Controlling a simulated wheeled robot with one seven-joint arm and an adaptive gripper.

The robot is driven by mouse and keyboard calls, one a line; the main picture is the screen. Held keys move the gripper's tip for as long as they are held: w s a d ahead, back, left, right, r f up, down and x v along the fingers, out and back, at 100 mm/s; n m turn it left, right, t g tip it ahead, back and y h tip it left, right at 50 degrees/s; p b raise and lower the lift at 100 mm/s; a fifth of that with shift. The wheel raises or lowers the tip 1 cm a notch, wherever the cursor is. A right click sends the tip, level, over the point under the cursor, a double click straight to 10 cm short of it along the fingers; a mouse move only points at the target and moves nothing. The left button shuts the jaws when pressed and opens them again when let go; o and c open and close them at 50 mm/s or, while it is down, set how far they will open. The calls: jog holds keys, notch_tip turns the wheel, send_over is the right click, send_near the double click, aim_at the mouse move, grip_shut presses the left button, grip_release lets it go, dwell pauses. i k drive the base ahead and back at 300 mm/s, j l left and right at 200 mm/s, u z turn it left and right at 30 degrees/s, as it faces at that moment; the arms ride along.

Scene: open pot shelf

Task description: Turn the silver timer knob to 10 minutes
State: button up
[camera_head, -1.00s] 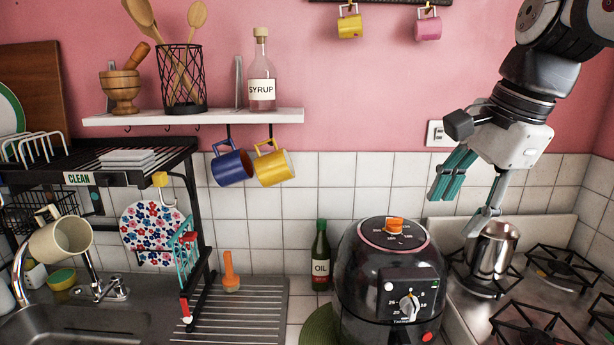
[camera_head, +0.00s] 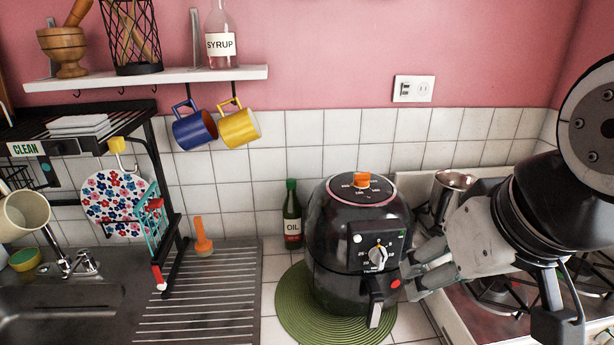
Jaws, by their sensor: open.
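The silver timer knob (camera_head: 377,257) sits on the front panel of the black air fryer (camera_head: 327,240), with white numbers around it. Its pointer stands close to upright; the exact setting is too small to read. My gripper (camera_head: 412,277) is at the right side of the air fryer, a little right of and below the knob. It is open, with its fingers pointing left toward the fryer front. The fingers are apart from the knob; whether they touch the fryer body I cannot tell.
The fryer handle (camera_head: 376,302) juts out below the knob, and an orange dial (camera_head: 361,180) is on top. The fryer stands on a green round mat (camera_head: 294,311). An oil bottle (camera_head: 292,218) is behind left. A metal pot (camera_head: 453,183) stands on the stove behind my arm.

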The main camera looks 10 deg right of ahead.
aim_at(378, 255)
jog(key=k+j+u, duration=0.1)
jog(key=k+u, duration=0.15)
jog(key=k, duration=0.3)
jog(key=k+j+u, duration=0.15)
jog(key=k+u, duration=0.15)
jog(key=k, duration=0.2)
